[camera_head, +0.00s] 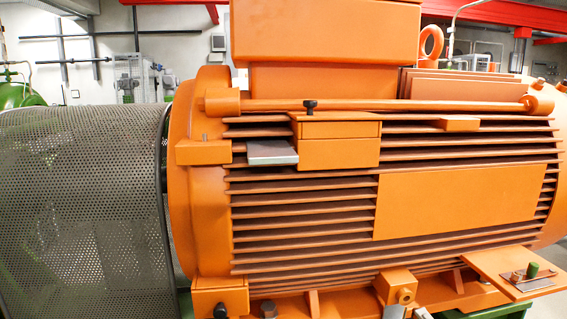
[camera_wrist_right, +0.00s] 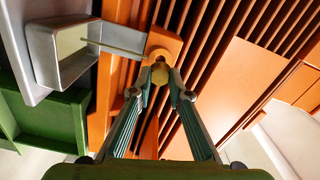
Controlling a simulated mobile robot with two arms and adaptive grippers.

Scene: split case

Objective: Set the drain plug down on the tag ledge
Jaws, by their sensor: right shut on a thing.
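In the right wrist view my right gripper (camera_wrist_right: 165,90) is shut on a small yellow-brass drain plug (camera_wrist_right: 160,73). The plug is at the rounded end of an orange boss (camera_wrist_right: 166,42); I cannot tell whether it is still seated there. In the head view an orange block with a round brassy centre (camera_head: 405,296) sits at the bottom of the motor. Grey parts beside it may be my fingers. My left gripper is not in view.
Cooling fins (camera_head: 300,220) and a flat orange panel (camera_head: 460,200) rise behind. A perforated grey guard (camera_head: 80,210) is at left. A grey frame (camera_wrist_right: 70,80) is near the boss in the wrist view.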

